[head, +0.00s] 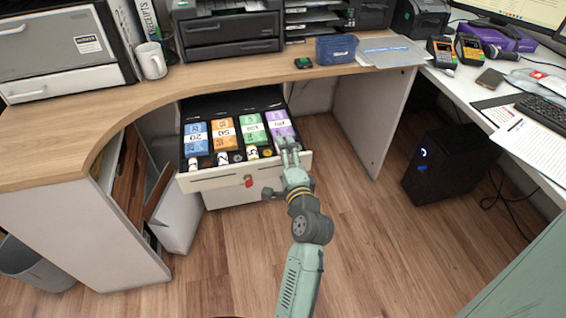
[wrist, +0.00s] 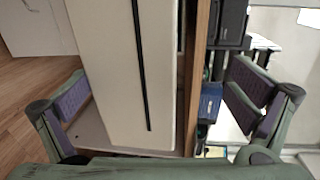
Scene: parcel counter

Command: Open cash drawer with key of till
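The cash drawer (head: 213,178) stands open under the wooden counter. Its tray holds blue, orange, green and purple banknotes, with coins in front. A key with a red tag or head (head: 248,182) sits at the lock in the middle of the drawer front. My gripper (head: 279,170) is open at the right end of the drawer front, one finger above its top edge and one lower in front. In the wrist view my gripper (wrist: 160,92) has its fingers wide apart, with a pale panel (wrist: 110,70) carrying a dark line between them. I cannot tell whether either finger touches it.
The counter (head: 240,82) carries a printer (head: 230,30), a white mug (head: 151,60) and a blue box (head: 336,48). A white side panel (head: 372,115) stands right of the drawer. A black computer case (head: 450,172) is on the floor. The wooden floor before the drawer is clear.

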